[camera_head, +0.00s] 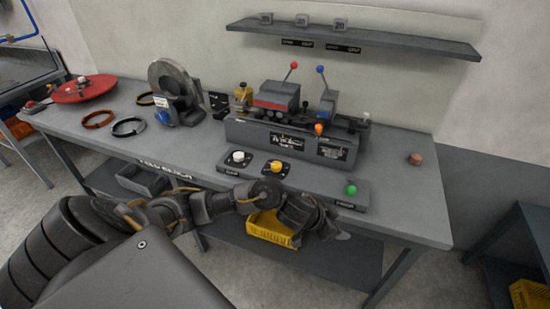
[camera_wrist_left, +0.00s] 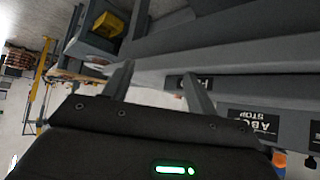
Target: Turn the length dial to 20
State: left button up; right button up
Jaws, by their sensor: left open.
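A control panel (camera_head: 254,175) on the front of the bench carries a white knob (camera_head: 238,156) and a yellow knob (camera_head: 275,167). Their labels are too small to read, so I cannot tell which is the length dial or its setting. My left gripper (camera_head: 326,222) is open at the bench's front edge, right of the yellow knob and below the green button (camera_head: 351,189). In the left wrist view the two fingers (camera_wrist_left: 157,75) stand apart with nothing between them. My right gripper is in neither view.
A grey machine (camera_head: 290,142) with red and blue levers and an orange knob (camera_head: 318,129) stands behind the panels. Coils (camera_head: 129,127) and a red disc (camera_head: 84,89) lie at left. A yellow crate (camera_head: 268,228) is below. The bench's right end is mostly clear.

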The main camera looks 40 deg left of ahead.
pick_arm(q)
notch_tip(320, 180, up, 4)
jog(key=w+a, duration=0.1)
jog(key=a, duration=0.2)
jog(key=n+g+y, duration=0.3)
jog(key=n+y, duration=0.2)
jog(key=n, duration=0.3)
send_near(276, 165)
jog(key=b+x, duration=0.4)
jog(key=x, duration=0.4)
jog(key=shift+w+f+b, duration=0.15)
jog(key=shift+f+b, duration=0.2)
jog(key=shift+b, duration=0.05)
jog(key=c, duration=1)
